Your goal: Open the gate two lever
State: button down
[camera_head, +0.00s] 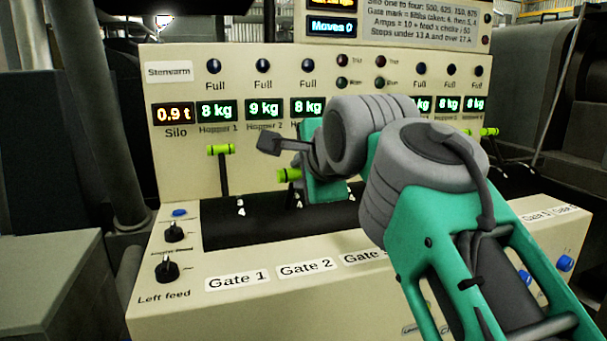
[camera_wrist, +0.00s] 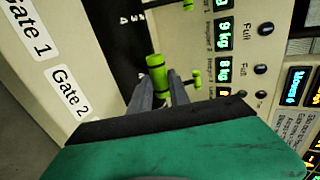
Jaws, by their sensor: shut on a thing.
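The gate two lever has a bright green cylindrical handle (camera_head: 288,176), partly hidden by my gripper in the head view. Its handle sits lower in the picture than the gate one handle. In the wrist view the green handle (camera_wrist: 156,68) is between the two grey fingers of my gripper (camera_wrist: 161,90), which are shut on it. In the head view my gripper (camera_head: 299,177) reaches the handle from the right. The lever's stem and slot marks are mostly hidden. The "Gate 2" label shows on the panel front (camera_head: 306,268).
The gate one lever (camera_head: 221,150) stands to the left, apart from my gripper. Another green handle (camera_wrist: 197,78) is close beside my fingers in the wrist view. The cream panel (camera_head: 180,105) with weight displays rises behind. Knobs (camera_head: 167,269) are at left.

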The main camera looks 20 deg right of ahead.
jog(key=shift+a+f+g, duration=0.1)
jog(key=shift+f+g, duration=0.2)
jog(key=shift+f, duration=0.75)
jog(key=c, duration=1.2)
grip_release()
jog(key=shift+r, duration=0.15)
jog(key=shift+c, duration=0.2)
jog(key=shift+r, duration=0.1)
jog(key=shift+r, duration=0.3)
